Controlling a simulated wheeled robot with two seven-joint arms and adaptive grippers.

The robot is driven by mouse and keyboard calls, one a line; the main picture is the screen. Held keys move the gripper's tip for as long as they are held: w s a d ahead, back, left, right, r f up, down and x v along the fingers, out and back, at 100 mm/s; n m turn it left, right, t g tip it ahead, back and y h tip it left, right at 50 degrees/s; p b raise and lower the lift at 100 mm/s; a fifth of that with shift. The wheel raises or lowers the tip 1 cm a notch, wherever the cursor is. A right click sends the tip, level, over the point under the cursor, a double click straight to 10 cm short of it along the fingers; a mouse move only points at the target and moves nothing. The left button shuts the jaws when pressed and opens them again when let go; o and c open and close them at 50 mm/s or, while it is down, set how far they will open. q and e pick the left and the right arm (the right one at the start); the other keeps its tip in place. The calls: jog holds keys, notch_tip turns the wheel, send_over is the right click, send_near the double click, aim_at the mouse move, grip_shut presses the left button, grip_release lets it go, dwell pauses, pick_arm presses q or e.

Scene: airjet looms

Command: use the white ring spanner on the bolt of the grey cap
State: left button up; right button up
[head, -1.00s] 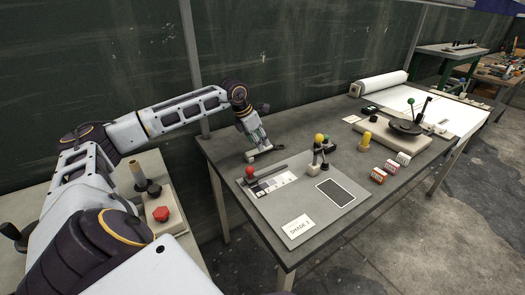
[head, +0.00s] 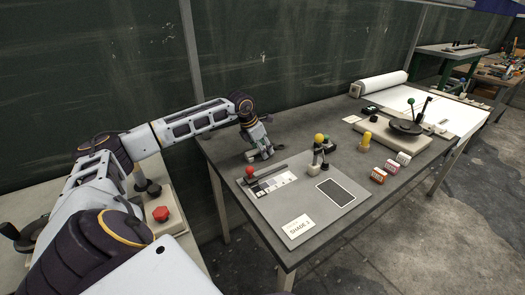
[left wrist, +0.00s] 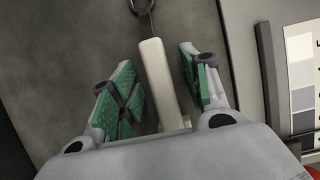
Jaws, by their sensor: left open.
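The white ring spanner (left wrist: 158,75) lies on the grey table, its pale handle between the open fingers of my left gripper (left wrist: 157,68) in the left wrist view. Its dark ring end points to the top edge of that view and is partly cut off. The green finger pads stand on either side of the handle, with a gap visible on the right. In the head view my left gripper (head: 258,153) is low over the back left of the table and mostly hides the spanner. I cannot make out the grey cap or its bolt for certain. My right gripper is not in view.
A grey board (head: 300,205) with a red knob (head: 249,171), swatches and a yellow-topped stand (head: 319,140) lies right of the gripper. A yellow piece (head: 366,138) and a round dark device (head: 405,127) stand farther right. A red hexagonal knob (head: 160,213) is on the left bench.

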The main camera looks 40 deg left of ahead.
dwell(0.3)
pick_arm(q)
grip_shut()
jog(key=shift+r, duration=0.15)
